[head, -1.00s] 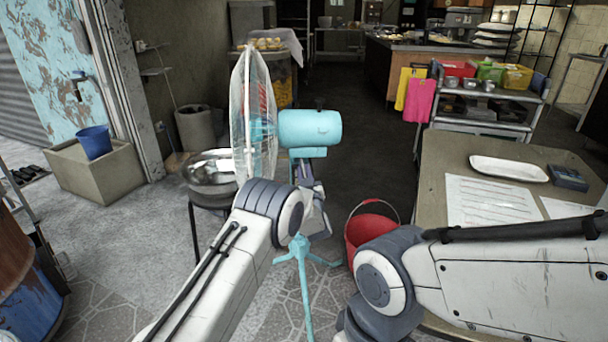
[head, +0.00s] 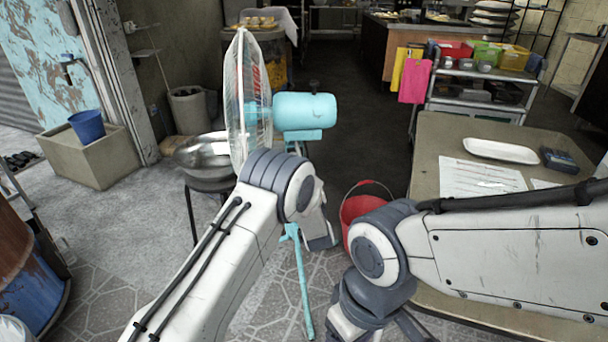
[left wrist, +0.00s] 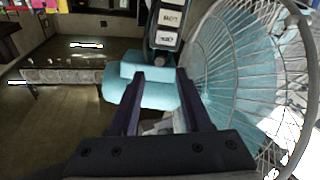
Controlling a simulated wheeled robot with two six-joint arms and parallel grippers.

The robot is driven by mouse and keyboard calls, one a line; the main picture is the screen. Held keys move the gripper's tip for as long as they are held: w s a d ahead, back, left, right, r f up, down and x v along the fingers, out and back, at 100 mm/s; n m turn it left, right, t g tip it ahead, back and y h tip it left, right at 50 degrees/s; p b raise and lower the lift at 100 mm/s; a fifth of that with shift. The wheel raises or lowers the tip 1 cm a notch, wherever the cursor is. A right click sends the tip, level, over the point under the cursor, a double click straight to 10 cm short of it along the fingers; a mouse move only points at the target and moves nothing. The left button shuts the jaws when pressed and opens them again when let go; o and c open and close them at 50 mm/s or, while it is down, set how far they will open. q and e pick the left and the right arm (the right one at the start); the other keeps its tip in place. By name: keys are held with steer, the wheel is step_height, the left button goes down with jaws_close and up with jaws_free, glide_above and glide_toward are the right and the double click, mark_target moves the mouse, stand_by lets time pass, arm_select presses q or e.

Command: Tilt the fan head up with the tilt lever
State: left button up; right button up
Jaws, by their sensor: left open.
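The fan stands in the middle of the head view. A button panel (left wrist: 167,28) is above and the cage (left wrist: 250,75) is on the right. I cannot make out the tilt lever.
A steel bowl (head: 205,152) on a stool is left of the fan. A red bucket (head: 357,210) stands on the floor to its right, near a table (head: 432,160) with a white tray (head: 500,150). A trolley (head: 480,110) is behind.

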arm_select(q)
steer(key=shift+v, duration=1.25)
steer(key=shift+c, duration=0.3)
steer(key=c, duration=0.5)
steer(key=s+r+b, duration=0.2)
steer(key=b, duration=0.1)
steer(key=s+r+b, duration=0.2)
steer(key=s+b, duration=0.1)
steer(key=shift+s+r, duration=0.1)
steer(key=shift+s, duration=0.15)
jaws_close()
steer(key=b, duration=0.2)
glide_toward(298, 152)
steer(key=w+a+r, duration=0.2)
steer(key=w+r, duration=0.2)
steer(key=r, duration=0.1)
steer(key=shift+w+d+f+b, duration=0.15)
steer(key=shift+d+f, duration=0.05)
steer(key=shift+f, duration=0.4)
steer(key=shift+w+d+f+b, duration=0.15)
steer(key=shift+w+f+b, duration=0.05)
steer(key=shift+f, duration=0.35)
steer(key=shift+w+d+f+b, duration=0.15)
steer(key=shift+d+f, duration=0.05)
steer(key=shift+f, duration=0.4)
